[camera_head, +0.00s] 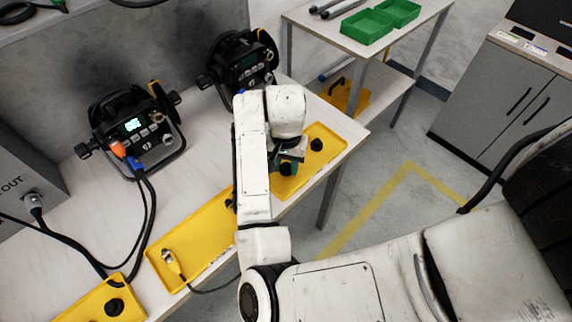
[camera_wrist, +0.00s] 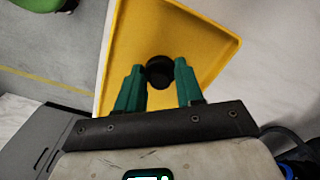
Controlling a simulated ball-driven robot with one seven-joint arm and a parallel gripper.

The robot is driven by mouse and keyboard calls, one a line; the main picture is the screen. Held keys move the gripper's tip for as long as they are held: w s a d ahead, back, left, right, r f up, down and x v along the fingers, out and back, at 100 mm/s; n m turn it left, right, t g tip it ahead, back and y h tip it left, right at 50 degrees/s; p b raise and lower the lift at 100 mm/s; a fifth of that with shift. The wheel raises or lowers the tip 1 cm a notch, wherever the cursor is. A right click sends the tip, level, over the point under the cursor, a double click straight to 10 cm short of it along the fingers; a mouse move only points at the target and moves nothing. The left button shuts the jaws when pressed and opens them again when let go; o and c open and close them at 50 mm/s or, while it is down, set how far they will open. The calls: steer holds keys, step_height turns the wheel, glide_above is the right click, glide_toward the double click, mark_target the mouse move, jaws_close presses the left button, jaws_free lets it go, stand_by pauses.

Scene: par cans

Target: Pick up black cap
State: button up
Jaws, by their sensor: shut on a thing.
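In the wrist view a round black cap (camera_wrist: 159,72) sits between the two green fingertips of my gripper (camera_wrist: 158,69). My gripper is shut on it, over the yellow tray (camera_wrist: 205,22). Another black cap (camera_head: 317,144) lies in the tray to the right of my gripper. I cannot tell whether the held cap touches the tray.
Two black par cans (camera_head: 135,125) (camera_head: 240,60) stand at the back of the table. A middle yellow tray (camera_head: 195,240) holds a cable connector (camera_head: 173,262). A front-left tray holds a black cap (camera_head: 114,307). Cables run across the left. Floor lies beyond the table's right edge.

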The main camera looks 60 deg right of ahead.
steer(key=shift+r, duration=0.35)
step_height(320, 180, up, 2)
steer(key=shift+r, duration=0.1)
steer(key=s+r+p, duration=0.1)
steer(key=s+r, duration=0.4)
steer(key=s, duration=0.2)
steer(key=s+a+r+p, duration=0.1)
steer(key=s+r, duration=0.3)
steer(key=s, duration=0.3)
steer(key=shift+a+r, duration=0.15)
steer(key=shift+r, duration=0.2)
